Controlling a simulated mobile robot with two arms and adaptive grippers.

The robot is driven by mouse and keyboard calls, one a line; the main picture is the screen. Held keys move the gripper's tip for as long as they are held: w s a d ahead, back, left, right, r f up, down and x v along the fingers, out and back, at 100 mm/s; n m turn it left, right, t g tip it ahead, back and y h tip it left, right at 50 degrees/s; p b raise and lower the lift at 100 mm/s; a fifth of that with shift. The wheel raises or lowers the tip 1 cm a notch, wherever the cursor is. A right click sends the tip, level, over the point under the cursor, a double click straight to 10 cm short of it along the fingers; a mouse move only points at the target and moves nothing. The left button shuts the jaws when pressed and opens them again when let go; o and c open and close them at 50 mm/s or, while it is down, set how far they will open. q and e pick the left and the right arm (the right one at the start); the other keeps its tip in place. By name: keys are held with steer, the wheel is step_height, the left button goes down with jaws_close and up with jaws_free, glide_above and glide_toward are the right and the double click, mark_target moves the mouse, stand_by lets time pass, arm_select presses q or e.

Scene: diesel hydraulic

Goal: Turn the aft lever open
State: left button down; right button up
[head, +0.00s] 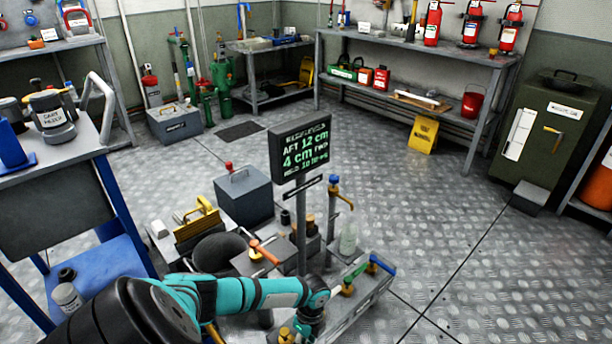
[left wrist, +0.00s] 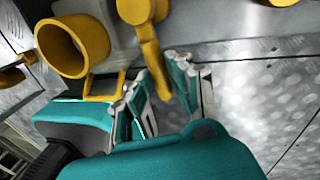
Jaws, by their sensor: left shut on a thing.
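A yellow lever (left wrist: 153,62) hangs down from a yellow hub in the left wrist view. My left gripper (left wrist: 165,92) has its two fingers on either side of the lever's lower end and is shut on it. In the head view my teal left arm reaches over the low grey bench (head: 352,308), and its wrist hides the fingers and the lever. I cannot tell from the frames whether this lever is the aft one. A black display (head: 300,148) above the bench shows green text with "AFT 12 cm" and "4 cm". My right gripper is not in view.
A yellow ring-shaped pipe end (left wrist: 72,46) is close beside my left gripper. A blue-handled valve (head: 380,263) and a green-handled one (head: 355,274) stand along the bench's right side. A tap post (head: 333,208) rises behind them. The floor (head: 440,220) to the right is clear.

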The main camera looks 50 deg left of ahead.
arm_select(q)
steer(key=shift+s+d+m, duration=0.2)
steer(key=shift+s+m, duration=0.2)
steer(key=shift+m, duration=0.4)
steer(key=c, duration=1.2)
jaws_free()
steer(key=shift+a, duration=0.1)
steer(key=shift+r, duration=0.2)
steer(key=r, duration=0.3)
steer(key=w+r, duration=0.1)
steer(key=r, duration=0.3)
steer(key=w+r, duration=0.1)
steer(key=r, duration=0.3)
steer(key=shift+w+r, duration=0.1)
steer(key=shift+r, duration=0.15)
